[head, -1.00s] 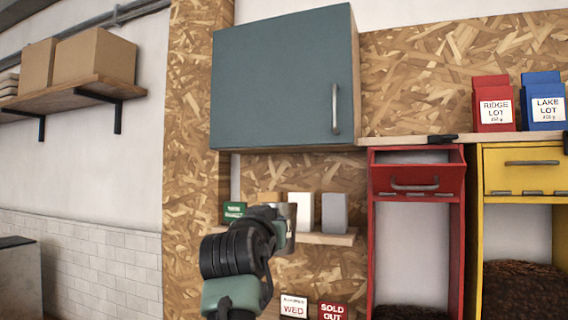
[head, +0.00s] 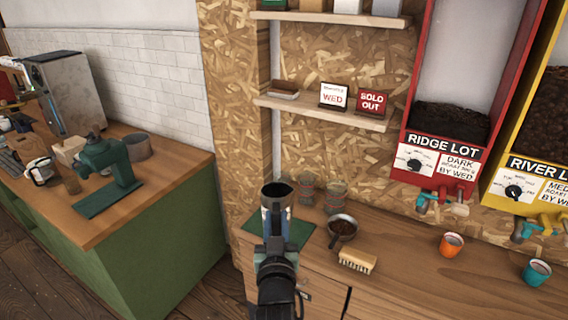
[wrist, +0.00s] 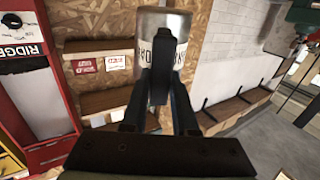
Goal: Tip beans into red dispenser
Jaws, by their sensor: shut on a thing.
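The red dispenser (head: 440,150), labelled RIDGE LOT, is on the wall at right in the head view, with dark beans behind its front and a turquoise tap below. Its top is out of the head frame. In the wrist view the red dispenser (wrist: 52,100) is at the left edge. My gripper (head: 273,246) is shut on a metal canister (head: 266,217), left of and below the dispenser. The canister's open mouth faces up toward the head camera; its inside is dark, so its contents are unclear. In the wrist view the pale, lettered canister (wrist: 147,48) is between my fingers.
A yellow dispenser (head: 535,178) hangs at right. A small shelf (head: 330,112) holds signs above the canister.

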